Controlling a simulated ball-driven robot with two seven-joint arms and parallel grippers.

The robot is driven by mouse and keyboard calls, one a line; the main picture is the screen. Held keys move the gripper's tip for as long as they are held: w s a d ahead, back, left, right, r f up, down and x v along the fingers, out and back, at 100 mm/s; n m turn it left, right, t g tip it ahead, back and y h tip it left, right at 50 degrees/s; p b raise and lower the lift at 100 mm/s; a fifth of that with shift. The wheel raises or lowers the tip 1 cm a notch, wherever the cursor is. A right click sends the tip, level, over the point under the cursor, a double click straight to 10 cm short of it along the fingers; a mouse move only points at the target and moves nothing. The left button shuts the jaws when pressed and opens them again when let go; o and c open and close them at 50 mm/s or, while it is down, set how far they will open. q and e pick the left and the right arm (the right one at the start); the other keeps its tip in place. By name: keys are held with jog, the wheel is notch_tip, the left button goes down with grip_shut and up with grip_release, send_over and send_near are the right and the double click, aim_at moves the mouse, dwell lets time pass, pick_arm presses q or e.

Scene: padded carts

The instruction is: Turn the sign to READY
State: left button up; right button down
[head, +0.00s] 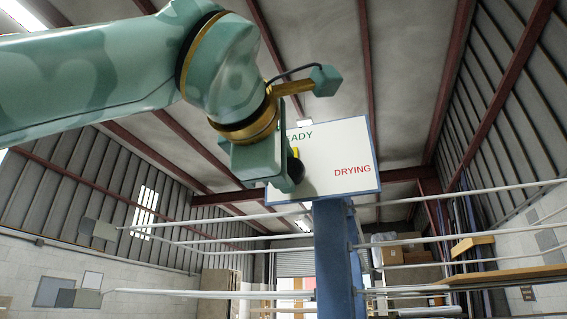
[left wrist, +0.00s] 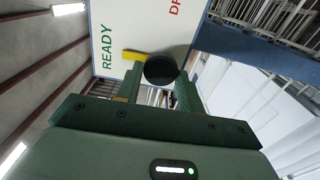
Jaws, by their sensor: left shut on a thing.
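The white sign (head: 335,150) has a blue edge, with green READY at its upper left and red DRYING at its right. It also shows turned on its side in the left wrist view (left wrist: 140,25). A round black knob (left wrist: 160,69) with a yellow pointer (left wrist: 132,56) is on its face; the pointer's tip is beside the word READY. My left gripper (head: 294,172) is shut on the knob, with its fingers on either side in the left wrist view (left wrist: 155,88). It hides the R of READY in the head view. My right gripper is out of view.
A blue post (head: 334,255) carries the sign. White rails (head: 210,293) run across on both sides of it. Shelves with boxes (head: 400,247) stand behind at the right. The air right of the sign is open.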

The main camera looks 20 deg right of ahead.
pick_arm(q)
jog(key=o, duration=1)
jog(key=shift+c, duration=0.2)
jog(key=b+v, duration=0.3)
jog(key=v, duration=1.3)
jog(key=shift+a+b, duration=0.2)
jog(key=shift+b, duration=0.1)
jog(key=shift+d+f, duration=0.1)
